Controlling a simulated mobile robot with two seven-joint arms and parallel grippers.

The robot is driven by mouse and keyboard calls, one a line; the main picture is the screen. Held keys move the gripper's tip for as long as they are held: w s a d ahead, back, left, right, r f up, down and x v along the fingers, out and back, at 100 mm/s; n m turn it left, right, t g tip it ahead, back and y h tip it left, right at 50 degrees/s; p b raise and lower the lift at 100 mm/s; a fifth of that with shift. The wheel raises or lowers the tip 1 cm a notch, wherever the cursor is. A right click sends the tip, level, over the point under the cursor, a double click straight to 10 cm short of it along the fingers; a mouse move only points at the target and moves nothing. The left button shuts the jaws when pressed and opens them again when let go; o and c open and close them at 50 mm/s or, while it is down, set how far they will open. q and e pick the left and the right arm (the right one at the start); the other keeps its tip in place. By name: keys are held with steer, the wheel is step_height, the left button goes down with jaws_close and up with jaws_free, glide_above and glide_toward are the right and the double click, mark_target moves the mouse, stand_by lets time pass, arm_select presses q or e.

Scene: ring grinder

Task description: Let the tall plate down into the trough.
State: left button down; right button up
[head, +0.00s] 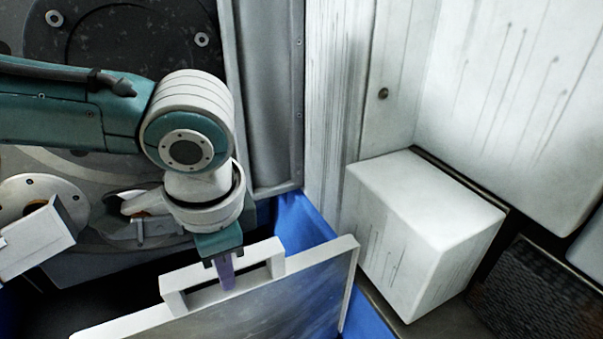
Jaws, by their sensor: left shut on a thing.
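The tall plate (272,312) is a grey panel with a white edge and a white handle (262,253) on top. It stands upright, and its lower part is cut off by the frame's bottom. My left gripper (226,280) comes down from above and is shut on the handle. The blue trough (300,222) shows behind the plate and at its right end. I cannot tell how deep the plate's lower edge sits in it.
A white box (425,228) stands close to the right of the plate. White walls (520,90) close off the right side. A dark mesh (535,292) lies at the lower right.

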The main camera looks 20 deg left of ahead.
arm_select(q)
steer(key=shift+s+d+r+p, duration=0.1)
steer(key=shift+s+d+p, duration=0.1)
steer(key=shift+d+p, duration=0.2)
stand_by(0.4)
steer(key=c, duration=0.7)
jaws_free()
steer(key=shift+a, duration=0.1)
steer(key=r, duration=0.3)
steer(key=s+d+r, duration=0.1)
steer(key=r, duration=0.5)
steer(key=shift+s+d+r+p, duration=0.15)
steer(key=shift+d+r+p, duration=0.1)
steer(key=shift+r+p, duration=0.05)
